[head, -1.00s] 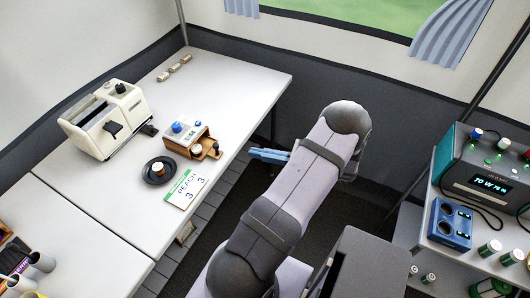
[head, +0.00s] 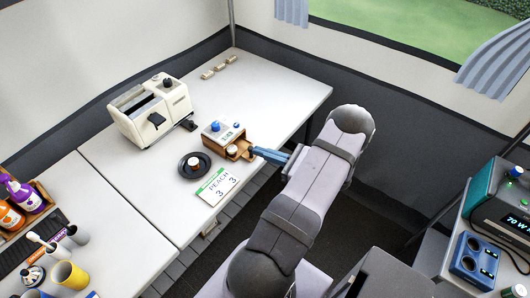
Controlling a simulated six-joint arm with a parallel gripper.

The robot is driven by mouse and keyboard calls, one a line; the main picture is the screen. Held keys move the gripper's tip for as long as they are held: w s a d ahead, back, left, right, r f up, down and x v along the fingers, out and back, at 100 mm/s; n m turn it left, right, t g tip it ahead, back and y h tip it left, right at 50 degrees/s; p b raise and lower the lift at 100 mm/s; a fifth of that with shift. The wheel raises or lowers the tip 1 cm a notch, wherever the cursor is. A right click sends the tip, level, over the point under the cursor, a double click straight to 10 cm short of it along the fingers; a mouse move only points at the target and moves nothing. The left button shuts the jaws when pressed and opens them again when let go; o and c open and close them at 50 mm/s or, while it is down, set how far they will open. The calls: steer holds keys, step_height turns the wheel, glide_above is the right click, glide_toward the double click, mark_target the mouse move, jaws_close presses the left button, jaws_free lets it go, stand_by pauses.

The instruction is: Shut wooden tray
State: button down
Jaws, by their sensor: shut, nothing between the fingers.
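The wooden tray (head: 246,153) is a small drawer that sticks out of the front of a white-topped wooden box (head: 217,143) on the white table. A small brown-and-white container (head: 232,149) sits in it. My gripper (head: 257,151), with blue fingers, is shut and empty. Its tips are at the tray's outer end, over the table's front edge. I cannot tell whether they touch the tray.
A dark round dish (head: 194,165) with a small cup stands left of the box. A cream toaster-like appliance (head: 150,109) stands behind at the left. The table's far right is clear.

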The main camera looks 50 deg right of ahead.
steer(key=shift+w, duration=0.1)
steer(key=w, duration=0.3)
steer(key=shift+w+f, duration=0.1)
steer(key=shift+w, duration=0.1)
steer(key=shift+w+r, duration=0.2)
steer(key=shift+r, duration=0.05)
steer(key=shift+s+d, duration=0.2)
steer(key=shift+s, duration=0.3)
steer(key=s+d+r+b, duration=0.1)
steer(key=s+b, duration=0.2)
steer(key=s, duration=1)
steer(key=shift+d, duration=0.4)
steer(key=shift+s, duration=0.1)
